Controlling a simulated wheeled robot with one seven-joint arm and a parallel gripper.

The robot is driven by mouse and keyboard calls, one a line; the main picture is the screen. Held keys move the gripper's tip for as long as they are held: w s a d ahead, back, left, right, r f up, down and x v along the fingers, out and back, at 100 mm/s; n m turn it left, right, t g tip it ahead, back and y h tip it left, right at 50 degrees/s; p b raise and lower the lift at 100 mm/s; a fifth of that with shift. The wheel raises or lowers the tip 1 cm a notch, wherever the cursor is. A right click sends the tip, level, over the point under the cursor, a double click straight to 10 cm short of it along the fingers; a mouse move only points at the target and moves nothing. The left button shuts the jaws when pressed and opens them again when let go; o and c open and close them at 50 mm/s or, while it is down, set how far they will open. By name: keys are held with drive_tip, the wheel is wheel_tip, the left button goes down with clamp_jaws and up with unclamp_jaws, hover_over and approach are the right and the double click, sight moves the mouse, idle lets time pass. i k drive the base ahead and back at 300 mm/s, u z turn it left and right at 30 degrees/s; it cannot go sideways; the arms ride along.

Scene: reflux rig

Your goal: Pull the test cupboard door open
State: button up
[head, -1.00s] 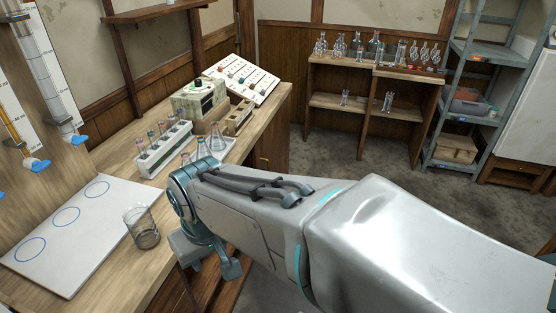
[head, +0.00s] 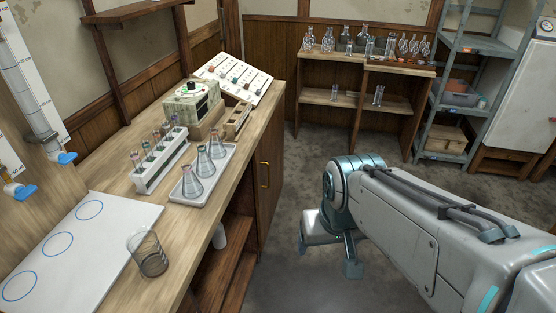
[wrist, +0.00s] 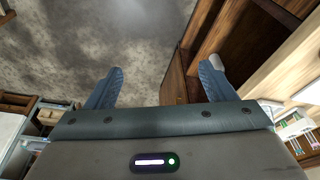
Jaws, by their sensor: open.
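A wooden cupboard door (head: 270,195) with an upright brass handle (head: 264,175) is at the far end of the bench front in the head view. It looks flush with the bench front. My gripper (head: 329,258) is to the right of the door, over the floor, apart from the handle. In the wrist view my gripper (wrist: 162,70) has its two fingers wide apart with only floor and the edge of brown woodwork between them. The handle cannot be made out in the wrist view.
The bench top holds a beaker (head: 148,252), a white tray (head: 222,160) of flasks and a test-tube rack (head: 160,163) near its front. Open shelves (head: 240,262) lie below. A low shelf unit (head: 350,115) stands at the back. Grey floor is clear between.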

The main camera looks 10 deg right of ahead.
sight(268, 156)
drive_tip(key=z, duration=0.55)
drive_tip(key=i, duration=1.25)
drive_tip(key=u, duration=0.5)
